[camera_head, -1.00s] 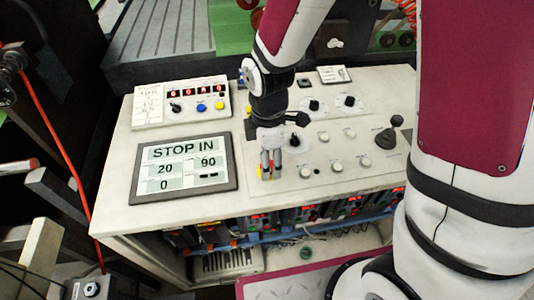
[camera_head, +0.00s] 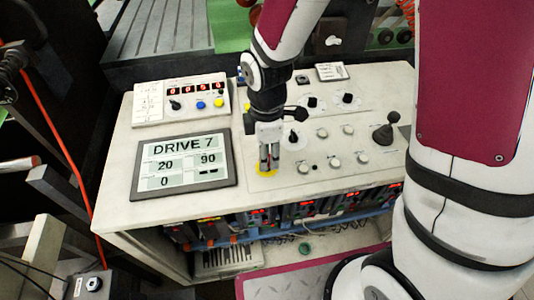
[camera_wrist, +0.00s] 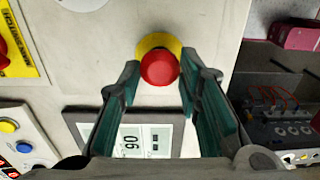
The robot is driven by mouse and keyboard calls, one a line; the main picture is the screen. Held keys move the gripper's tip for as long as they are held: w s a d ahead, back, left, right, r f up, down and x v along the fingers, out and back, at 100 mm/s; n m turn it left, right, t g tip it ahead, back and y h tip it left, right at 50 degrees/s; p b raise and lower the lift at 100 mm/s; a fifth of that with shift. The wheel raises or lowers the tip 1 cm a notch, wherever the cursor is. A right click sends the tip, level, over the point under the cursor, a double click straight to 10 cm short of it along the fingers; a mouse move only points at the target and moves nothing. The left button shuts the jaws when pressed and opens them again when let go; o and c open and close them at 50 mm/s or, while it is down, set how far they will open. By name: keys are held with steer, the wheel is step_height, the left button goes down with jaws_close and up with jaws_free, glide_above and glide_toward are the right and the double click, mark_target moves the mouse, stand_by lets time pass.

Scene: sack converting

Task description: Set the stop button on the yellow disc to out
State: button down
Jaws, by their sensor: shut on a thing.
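The red stop button (camera_wrist: 160,68) stands on its yellow disc (camera_wrist: 157,42) in the wrist view, between my two green-lined fingers. My gripper (camera_head: 268,163) points down over the yellow disc (camera_head: 263,172) at the front of the console in the head view. It is shut on the red button, which the fingers mostly hide there. The large display (camera_head: 183,164) to the left reads DRIVE 7, with 20, 90 and 0 below.
The console top (camera_head: 330,178) carries several white knobs and a black joystick (camera_head: 385,133) to the right. A small panel (camera_head: 183,100) with red digits and coloured buttons is at the back left. Modules with red lights sit below the front edge.

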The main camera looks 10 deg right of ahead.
steer(key=c, duration=1.2)
jaws_free()
steer(key=shift+o, duration=0.2)
steer(key=shift+r, duration=0.2)
step_height(320, 180, up, 12)
steer(key=s+d+r+m+t, duration=0.5)
steer(key=s+d+r+m, duration=0.6)
steer(key=m, duration=0.7)
step_height(320, 180, up, 3)
steer(key=shift+s+f+t, duration=0.2)
steer(key=shift+s+t, duration=0.1)
steer(key=shift+s, duration=0.5)
